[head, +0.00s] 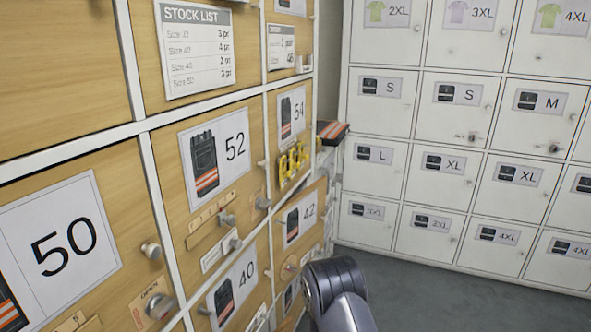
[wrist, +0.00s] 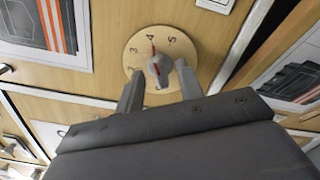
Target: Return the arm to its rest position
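My gripper (wrist: 160,92) shows in the wrist view with its two grey fingers spread apart and nothing held between them. A grey knob (wrist: 158,70) with a red mark shows between and just beyond the fingertips; I cannot tell whether they touch it. The knob sits on a round wooden dial (wrist: 182,52) with printed numbers, on a wooden locker door. In the head view, part of my dark arm (head: 335,288) shows at the bottom, close to the wooden lockers. My fingers are hidden there.
Wooden lockers (head: 95,100) with knobs and latches stand at the left. White lockers (head: 455,165) stand at the back right. A folded dark and orange garment (head: 332,131) juts out beyond the wooden lockers. The grey floor (head: 450,295) at lower right is clear.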

